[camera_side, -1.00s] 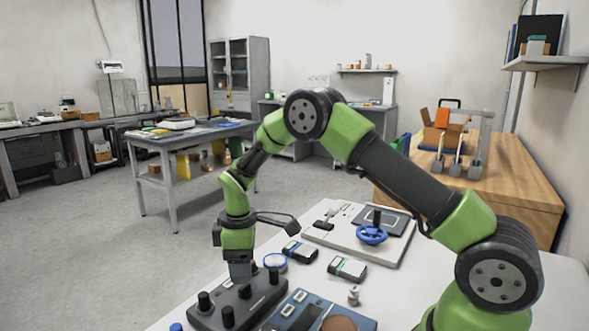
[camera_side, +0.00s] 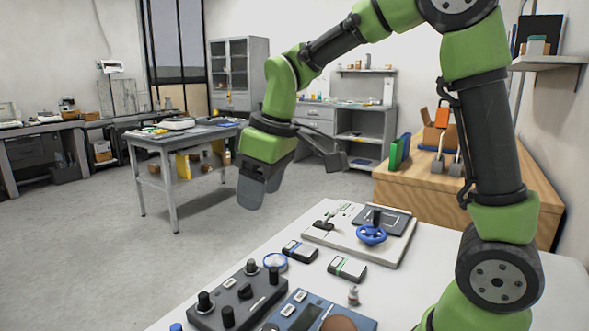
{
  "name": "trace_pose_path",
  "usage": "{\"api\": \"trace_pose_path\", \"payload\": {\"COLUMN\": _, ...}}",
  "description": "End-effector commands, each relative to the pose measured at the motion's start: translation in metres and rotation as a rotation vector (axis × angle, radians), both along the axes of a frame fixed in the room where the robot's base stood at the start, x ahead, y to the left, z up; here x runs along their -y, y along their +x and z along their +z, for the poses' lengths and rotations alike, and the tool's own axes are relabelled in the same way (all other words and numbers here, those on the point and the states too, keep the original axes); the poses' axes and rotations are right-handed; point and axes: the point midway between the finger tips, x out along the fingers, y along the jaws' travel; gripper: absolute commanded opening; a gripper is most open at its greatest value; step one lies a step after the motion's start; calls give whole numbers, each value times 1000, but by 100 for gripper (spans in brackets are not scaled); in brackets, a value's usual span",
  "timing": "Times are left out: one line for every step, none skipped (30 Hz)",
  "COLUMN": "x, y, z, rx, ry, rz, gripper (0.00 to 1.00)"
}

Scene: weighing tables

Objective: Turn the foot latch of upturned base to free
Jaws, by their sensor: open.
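The upturned base (camera_side: 262,289) is a dark grey slab on the white table at the bottom of the view. Several black upright feet stand on it, among them a far foot (camera_side: 251,267) and a near left foot (camera_side: 204,301). Which part is the foot latch, and how it is turned, I cannot tell at this size. My gripper (camera_side: 252,196) is open and empty. It hangs well above the table and apart from the base, with its fingers pointing down.
A blue device (camera_side: 292,312) stands close to the right of the base. A pale board (camera_side: 385,256) carries a blue handwheel (camera_side: 371,235).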

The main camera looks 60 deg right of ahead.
Motion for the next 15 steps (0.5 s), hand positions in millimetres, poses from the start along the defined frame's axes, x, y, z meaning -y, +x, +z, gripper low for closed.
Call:
{"api": "trace_pose_path", "payload": {"x": -1, "y": -7, "z": 7, "rx": 18, "ry": 10, "rz": -23, "gripper": 57}}
{"api": "trace_pose_path", "payload": {"x": -2, "y": -12, "z": 11, "rx": 26, "ry": 18, "rz": -39, "gripper": 57}}
{"api": "trace_pose_path", "payload": {"x": -3, "y": -18, "z": 15, "rx": 38, "ry": 27, "rz": -59, "gripper": 57}}
{"api": "trace_pose_path", "payload": {"x": -4, "y": -22, "z": 18, "rx": 47, "ry": 35, "rz": -75, "gripper": 57}}
{"api": "trace_pose_path", "payload": {"x": -5, "y": -26, "z": 21, "rx": 55, "ry": 43, "rz": -90, "gripper": 57}}
{"api": "trace_pose_path", "payload": {"x": -6, "y": -32, "z": 25, "rx": 66, "ry": 53, "rz": -110, "gripper": 57}}
{"api": "trace_pose_path", "payload": {"x": -6, "y": -36, "z": 27, "rx": 74, "ry": 60, "rz": -123, "gripper": 57}}
{"api": "trace_pose_path", "payload": {"x": -7, "y": -40, "z": 29, "rx": 82, "ry": 67, "rz": -137, "gripper": 57}}
{"api": "trace_pose_path", "payload": {"x": -8, "y": -45, "z": 32, "rx": 91, "ry": 76, "rz": -153, "gripper": 57}}
{"api": "trace_pose_path", "payload": {"x": -8, "y": -48, "z": 33, "rx": 97, "ry": 82, "rz": -165, "gripper": 57}}
{"api": "trace_pose_path", "payload": {"x": -9, "y": -51, "z": 35, "rx": 102, "ry": 89, "rz": -175, "gripper": 57}}
{"api": "trace_pose_path", "payload": {"x": -10, "y": -55, "z": 37, "rx": 109, "ry": 97, "rz": -189, "gripper": 57}}
{"api": "trace_pose_path", "payload": {"x": -10, "y": -58, "z": 38, "rx": 113, "ry": 102, "rz": -198, "gripper": 57}}
{"api": "trace_pose_path", "payload": {"x": -10, "y": -60, "z": 39, "rx": 117, "ry": 107, "rz": -206, "gripper": 57}}
{"api": "trace_pose_path", "payload": {"x": -11, "y": -63, "z": 40, "rx": 121, "ry": 112, "rz": -215, "gripper": 57}}
